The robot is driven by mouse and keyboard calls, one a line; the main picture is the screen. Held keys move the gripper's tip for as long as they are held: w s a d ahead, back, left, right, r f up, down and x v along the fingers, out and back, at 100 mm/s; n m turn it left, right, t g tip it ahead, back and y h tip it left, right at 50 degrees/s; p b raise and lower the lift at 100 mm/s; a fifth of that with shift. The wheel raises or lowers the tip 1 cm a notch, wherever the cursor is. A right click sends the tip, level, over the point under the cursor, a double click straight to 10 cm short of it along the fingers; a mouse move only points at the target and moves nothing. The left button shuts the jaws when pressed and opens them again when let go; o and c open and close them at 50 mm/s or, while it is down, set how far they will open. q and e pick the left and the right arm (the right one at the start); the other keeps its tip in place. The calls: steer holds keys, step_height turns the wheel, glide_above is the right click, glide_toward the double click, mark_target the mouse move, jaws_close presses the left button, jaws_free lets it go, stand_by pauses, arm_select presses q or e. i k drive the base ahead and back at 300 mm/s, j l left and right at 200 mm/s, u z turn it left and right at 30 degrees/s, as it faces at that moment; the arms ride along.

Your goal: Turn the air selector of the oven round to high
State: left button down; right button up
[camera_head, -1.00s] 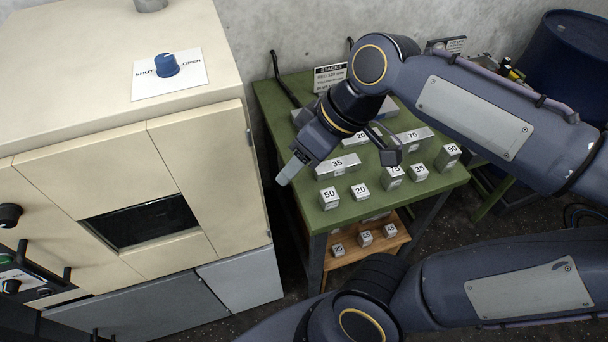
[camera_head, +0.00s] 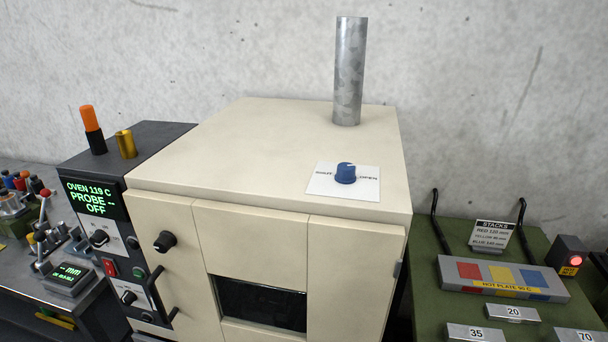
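The cream oven (camera_head: 250,220) fills the middle of the view. Its dark control panel at the left carries a display (camera_head: 95,198) reading OVEN 119 C, PROBE --, OFF. Below the display is an upper black knob (camera_head: 100,238) on a white plate. Lower down is a second black knob (camera_head: 128,297) on another white plate. The small lettering around both knobs is too small to read, so I cannot tell which is the air selector or its setting. Neither of my grippers is in view.
A red switch (camera_head: 109,267) and a black handle (camera_head: 160,293) lie near the knobs. A black door knob (camera_head: 165,241) sticks out. A blue SHUT/OPEN knob (camera_head: 345,173) and a metal pipe (camera_head: 349,70) are on top. A green table (camera_head: 430,250) stands right.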

mark_target(128, 298)
steer(key=u, duration=0.9)
steer(key=i+l, duration=0.1)
steer(key=i+u, duration=0.05)
